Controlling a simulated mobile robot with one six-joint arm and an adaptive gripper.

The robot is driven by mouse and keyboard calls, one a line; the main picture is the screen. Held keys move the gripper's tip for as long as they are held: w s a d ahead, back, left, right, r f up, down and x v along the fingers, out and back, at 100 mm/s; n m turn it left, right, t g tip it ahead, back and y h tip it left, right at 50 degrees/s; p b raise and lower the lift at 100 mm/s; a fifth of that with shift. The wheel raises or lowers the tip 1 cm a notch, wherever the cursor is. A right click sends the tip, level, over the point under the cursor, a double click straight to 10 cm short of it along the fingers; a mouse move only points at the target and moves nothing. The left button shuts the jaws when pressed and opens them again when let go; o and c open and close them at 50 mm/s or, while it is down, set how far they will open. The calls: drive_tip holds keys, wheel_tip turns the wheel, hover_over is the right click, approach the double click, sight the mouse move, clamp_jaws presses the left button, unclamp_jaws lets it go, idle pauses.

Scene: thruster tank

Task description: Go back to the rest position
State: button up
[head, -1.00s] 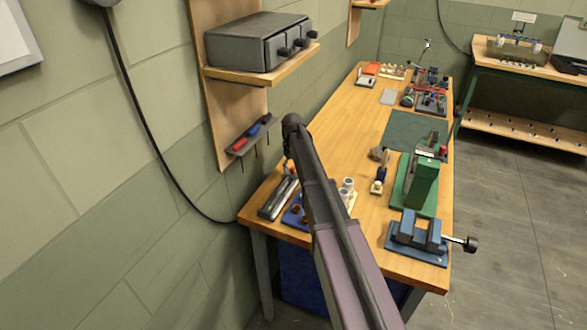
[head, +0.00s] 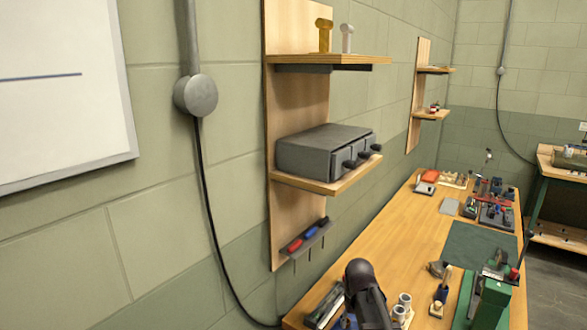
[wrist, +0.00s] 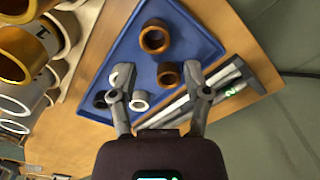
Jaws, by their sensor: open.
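My gripper (wrist: 158,78) is open in the wrist view, its two fingers apart with nothing held between them. It hangs over a blue tray (wrist: 184,20) that holds brown, white and dark rings. A brown ring (wrist: 155,38) and a second brown ring (wrist: 167,74) lie beyond and near the fingertips. In the head view only part of my dark arm (head: 368,300) shows at the bottom, over the near end of the wooden workbench (head: 395,235). The fingers cannot be made out there.
A digital caliper (wrist: 232,85) lies beside the tray. White and gold cylinders (wrist: 30,55) stand close on the left in the wrist view. A green press (head: 490,300) stands on the bench. Wall shelves hold a grey drawer box (head: 325,150) and a screwdriver rack (head: 308,238).

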drive_tip(key=s+m, duration=0.1)
drive_tip(key=s, duration=1)
drive_tip(key=shift+s+a, duration=0.15)
drive_tip(key=shift+a, duration=0.05)
idle(1.8)
